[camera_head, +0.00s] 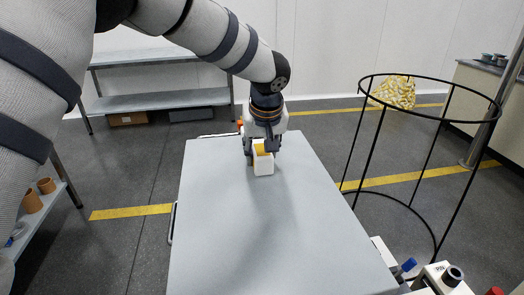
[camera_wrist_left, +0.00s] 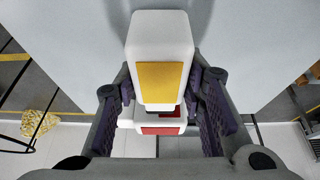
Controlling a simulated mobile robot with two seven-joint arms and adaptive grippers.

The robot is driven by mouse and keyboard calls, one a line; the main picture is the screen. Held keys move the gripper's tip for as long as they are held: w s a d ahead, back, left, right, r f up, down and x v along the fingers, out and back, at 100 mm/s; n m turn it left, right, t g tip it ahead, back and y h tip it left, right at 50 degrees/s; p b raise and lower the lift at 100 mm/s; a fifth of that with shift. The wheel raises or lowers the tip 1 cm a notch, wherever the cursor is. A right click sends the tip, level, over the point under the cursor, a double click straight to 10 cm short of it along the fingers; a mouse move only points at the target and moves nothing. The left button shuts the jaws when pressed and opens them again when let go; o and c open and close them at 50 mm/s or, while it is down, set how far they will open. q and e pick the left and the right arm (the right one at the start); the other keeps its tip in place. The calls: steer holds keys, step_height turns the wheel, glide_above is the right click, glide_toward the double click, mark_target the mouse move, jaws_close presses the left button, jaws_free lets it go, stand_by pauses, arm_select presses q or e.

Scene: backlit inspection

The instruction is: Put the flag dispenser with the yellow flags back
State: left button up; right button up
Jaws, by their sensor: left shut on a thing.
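The white flag dispenser with yellow flags (camera_head: 263,168) is at the far part of the grey table (camera_head: 225,225). My left gripper (camera_head: 262,147) points down and is shut on it. In the left wrist view, this dispenser (camera_wrist_left: 160,83) sits between the finger pads of the left gripper (camera_wrist_left: 160,92), its yellow face towards the camera. A second white dispenser with red flags (camera_wrist_left: 163,130) shows just beyond it in that view; the gripper hides it in the head view. Whether the held dispenser touches the table cannot be told. My right gripper is not in view.
The table's near and middle parts are bare. A black wire hoop frame (camera_head: 365,135) stands to the right, with a yellow-white patterned bundle (camera_head: 395,92) by its top ring. A grey shelf unit (camera_head: 150,102) stands behind on the left.

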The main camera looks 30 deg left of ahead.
arm_select(q)
steer(key=o, duration=1.2)
steer(key=shift+o, duration=0.2)
steer(key=p+v, duration=0.1)
steer(key=v, duration=1.1)
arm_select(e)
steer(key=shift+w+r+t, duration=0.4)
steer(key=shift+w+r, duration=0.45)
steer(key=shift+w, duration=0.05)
